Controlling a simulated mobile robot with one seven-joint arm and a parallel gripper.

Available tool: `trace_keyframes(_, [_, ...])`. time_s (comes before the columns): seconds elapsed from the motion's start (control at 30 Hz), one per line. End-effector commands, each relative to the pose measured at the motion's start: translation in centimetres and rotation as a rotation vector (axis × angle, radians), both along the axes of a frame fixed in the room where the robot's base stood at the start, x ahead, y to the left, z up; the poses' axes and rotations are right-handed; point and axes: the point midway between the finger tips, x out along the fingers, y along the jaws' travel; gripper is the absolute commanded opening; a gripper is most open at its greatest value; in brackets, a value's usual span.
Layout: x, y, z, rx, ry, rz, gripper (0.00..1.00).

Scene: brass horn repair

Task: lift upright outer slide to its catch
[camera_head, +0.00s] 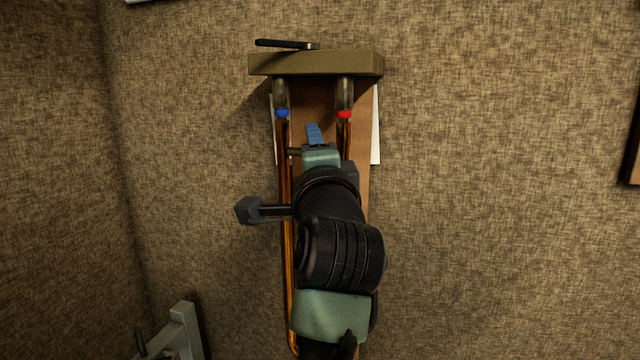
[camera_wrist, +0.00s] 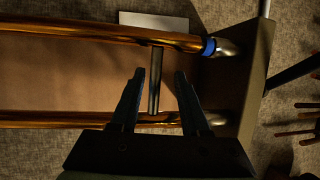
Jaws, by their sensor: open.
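The outer slide is a long brass U of two tubes, hanging upright against a brown board; its left tube (camera_head: 287,240) shows beside my arm. In the wrist view the tubes (camera_wrist: 100,33) lie sideways, joined by a grey metal cross brace (camera_wrist: 155,85). My gripper (camera_head: 314,133) is open in front of the slide, below the top block. In the wrist view my gripper (camera_wrist: 158,75) has a finger on either side of the brace, with gaps showing; whether the brace is deep between them I cannot tell. My arm hides much of the right tube.
An olive block (camera_head: 320,64) tops the board (camera_head: 312,100), with a black lever (camera_head: 285,44) on it. Grey tube ends with a blue band (camera_head: 282,113) and a red band (camera_head: 344,114) sit under it. A grey frame (camera_head: 180,335) stands lower left.

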Motion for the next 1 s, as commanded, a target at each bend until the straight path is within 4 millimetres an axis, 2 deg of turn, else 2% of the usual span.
trace_keyframes(0.03, [-1.0, -0.1, -0.8, 0.0, -0.004, -0.001, 0.46])
trace_keyframes(0.3, [-6.1, -0.5, -1.5, 0.001, -0.006, -0.001, 0.46])
trace_keyframes(0.5, [-8.6, -0.8, -1.7, 0.002, -0.006, -0.001, 0.46])
trace_keyframes(0.7, [-9.5, -0.9, -1.7, 0.001, -0.004, 0.0, 0.46])
trace_keyframes(1.0, [-9.5, -0.8, -1.6, 0.001, -0.004, 0.0, 0.46])
